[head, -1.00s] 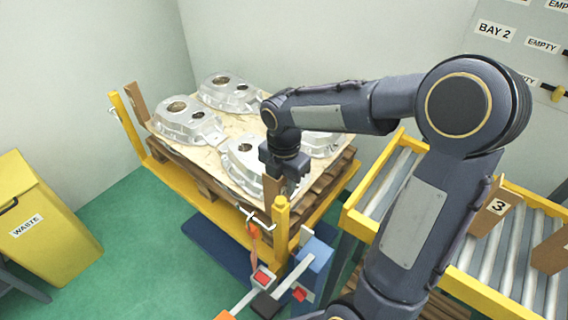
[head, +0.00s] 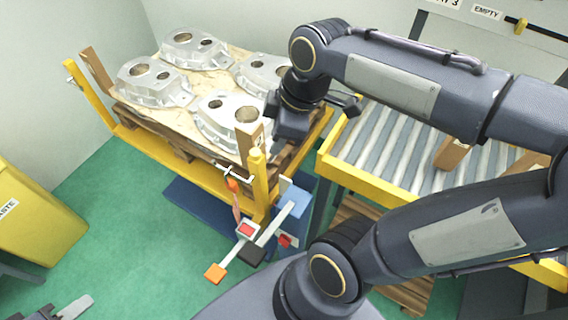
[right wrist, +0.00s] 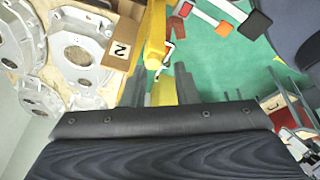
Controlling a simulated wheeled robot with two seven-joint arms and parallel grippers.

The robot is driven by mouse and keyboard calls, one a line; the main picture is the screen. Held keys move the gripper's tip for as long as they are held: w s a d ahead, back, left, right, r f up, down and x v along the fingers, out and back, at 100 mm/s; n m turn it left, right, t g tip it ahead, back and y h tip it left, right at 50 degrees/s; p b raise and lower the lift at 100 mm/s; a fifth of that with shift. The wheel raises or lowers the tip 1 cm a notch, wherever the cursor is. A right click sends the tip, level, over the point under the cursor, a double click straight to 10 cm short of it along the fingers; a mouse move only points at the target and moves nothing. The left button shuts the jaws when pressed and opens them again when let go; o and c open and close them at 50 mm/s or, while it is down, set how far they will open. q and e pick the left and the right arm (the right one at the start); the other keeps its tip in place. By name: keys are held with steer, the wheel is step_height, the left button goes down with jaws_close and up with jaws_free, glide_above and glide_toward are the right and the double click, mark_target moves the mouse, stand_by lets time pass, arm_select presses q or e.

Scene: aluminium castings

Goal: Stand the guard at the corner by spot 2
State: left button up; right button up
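A brown guard (head: 252,140) stands upright at the front right corner of the pallet load, just inside the yellow post (head: 259,180). In the right wrist view this guard (right wrist: 123,42) carries a label reading 2. My right gripper (head: 312,112) is above and right of the guard, apart from it, with its fingers spread and nothing visible between them. In the right wrist view its fingers (right wrist: 162,88) show as grey shapes over the yellow post. A part of my left gripper (head: 68,308) shows at the bottom left edge; its opening is not clear.
Several aluminium castings (head: 228,118) lie on the pallet's board. Another brown guard (head: 96,70) stands at the far left corner. A roller conveyor (head: 400,140) with more brown guards (head: 452,152) is to the right.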

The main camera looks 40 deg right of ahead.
steer(key=s+a+f+m+t+y, duration=0.1)
steer(key=s+a+f+m+t, duration=0.1)
steer(key=s+m, duration=0.4)
steer(key=a+f+m, duration=0.1)
steer(key=m, duration=0.4)
steer(key=shift+s+f+m+t+y, duration=0.3)
steer(key=shift+s+m+t, duration=0.05)
steer(key=shift+m+t, duration=0.05)
